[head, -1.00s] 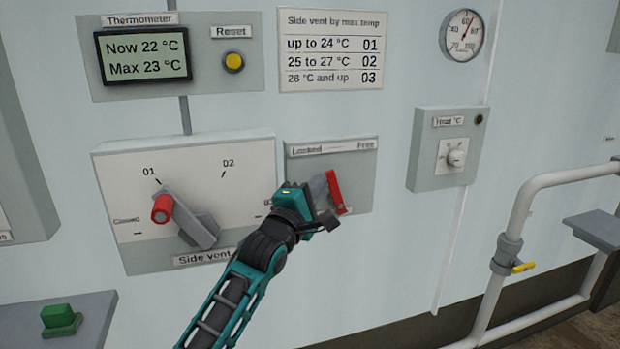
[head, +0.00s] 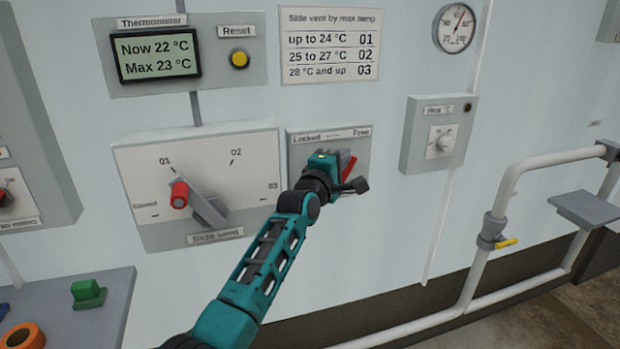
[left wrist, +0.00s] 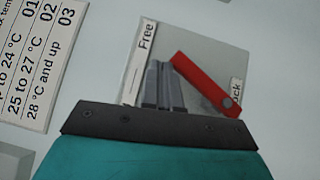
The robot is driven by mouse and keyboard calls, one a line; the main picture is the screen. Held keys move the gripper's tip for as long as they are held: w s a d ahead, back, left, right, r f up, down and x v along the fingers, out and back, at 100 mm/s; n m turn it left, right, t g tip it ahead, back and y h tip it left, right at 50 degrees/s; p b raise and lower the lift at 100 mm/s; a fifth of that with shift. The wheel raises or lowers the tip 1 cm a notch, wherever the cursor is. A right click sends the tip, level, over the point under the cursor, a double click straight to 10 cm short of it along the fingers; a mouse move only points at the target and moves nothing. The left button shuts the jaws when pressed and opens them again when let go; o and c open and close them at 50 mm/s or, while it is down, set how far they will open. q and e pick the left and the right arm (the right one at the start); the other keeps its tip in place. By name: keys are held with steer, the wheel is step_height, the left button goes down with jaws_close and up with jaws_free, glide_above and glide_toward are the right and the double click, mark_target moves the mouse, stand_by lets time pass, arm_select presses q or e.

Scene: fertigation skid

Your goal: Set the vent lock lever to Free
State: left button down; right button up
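The vent lock lever (head: 349,166) is a red bar on a grey plate (head: 363,143) marked Locked at left and Free at right. In the head view it leans up and right, partly hidden by my left gripper (head: 335,172). In the left wrist view the lever (left wrist: 203,82) runs from its grey pivot toward the Free label (left wrist: 147,38). My left gripper's fingers (left wrist: 163,75) are together, beside the lever's free end on the Locked side, with nothing between them. Whether they touch it is hard to tell. My right gripper is out of view.
The side vent dial (head: 208,208) with its red-tipped handle is just left of the lock plate. A heat box (head: 437,140) is to the right. White pipes (head: 503,210) with a yellow valve handle stand at lower right. A grey shelf (head: 112,290) is at lower left.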

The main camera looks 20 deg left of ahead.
arm_select(q)
steer(key=shift+w+d, duration=0.15)
steer(key=shift+d, duration=0.2)
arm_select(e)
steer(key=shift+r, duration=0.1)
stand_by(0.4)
arm_select(q)
steer(key=shift+r, duration=0.1)
